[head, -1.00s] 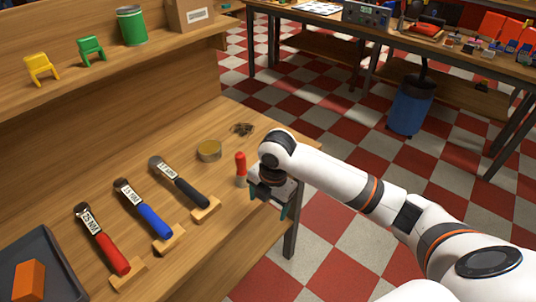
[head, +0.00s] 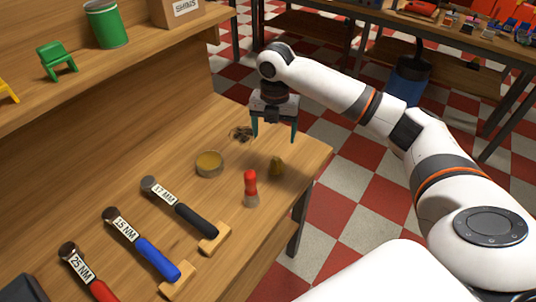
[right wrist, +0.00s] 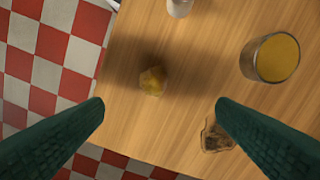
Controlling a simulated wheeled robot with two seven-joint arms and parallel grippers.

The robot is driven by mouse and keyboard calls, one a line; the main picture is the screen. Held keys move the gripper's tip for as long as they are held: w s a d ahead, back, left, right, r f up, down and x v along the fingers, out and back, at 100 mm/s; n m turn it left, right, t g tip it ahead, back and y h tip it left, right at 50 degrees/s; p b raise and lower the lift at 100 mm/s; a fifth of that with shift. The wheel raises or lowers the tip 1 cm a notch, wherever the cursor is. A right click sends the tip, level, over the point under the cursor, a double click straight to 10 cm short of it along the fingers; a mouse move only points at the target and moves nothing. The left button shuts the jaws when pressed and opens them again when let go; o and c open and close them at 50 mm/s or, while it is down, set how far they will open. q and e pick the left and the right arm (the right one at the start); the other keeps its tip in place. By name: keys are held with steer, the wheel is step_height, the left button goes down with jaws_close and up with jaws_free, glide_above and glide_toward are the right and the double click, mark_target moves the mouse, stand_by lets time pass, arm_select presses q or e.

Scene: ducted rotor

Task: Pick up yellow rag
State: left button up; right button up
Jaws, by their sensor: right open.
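The yellow rag (head: 276,166) is a small crumpled dull-yellow lump on the wooden bench, near its right edge. In the right wrist view the rag (right wrist: 153,81) lies between and beyond the two fingertips, apart from both. My right gripper (head: 273,138) is open and empty above the bench, a little beyond the rag in the head view. Its dark green fingers also show in the right wrist view (right wrist: 160,103). My left gripper is not in view.
A red-topped brush-like tool (head: 251,188) stands near the rag. A round tin (head: 209,164) and a dark clump (head: 241,134) are to the left. Several torque wrenches lie at the front left, the black-handled one (head: 180,207) nearest. The bench edge drops to a checkered floor.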

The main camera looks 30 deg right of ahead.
mark_target(277, 158)
steer(key=f, duration=0.4)
steer(key=s+f+p, duration=0.1)
steer(key=f, duration=0.1)
steer(key=shift+w+d+f, duration=0.1)
steer(key=shift+w+f, duration=0.05)
steer(key=shift+f, duration=0.45)
steer(key=f, duration=0.1)
steer(key=f+p, duration=0.1)
steer(key=f, duration=0.1)
steer(key=shift+s+d+f, duration=0.2)
steer(key=shift+f, duration=0.05)
steer(key=shift+w+f, duration=0.1)
steer(key=shift+f, duration=0.3)
steer(key=c, duration=1.1)
steer(key=shift+o, duration=0.2)
step_height(277, 158, up, 10)
steer(key=shift+r+b, duration=0.1)
steer(key=shift+b, duration=0.5)
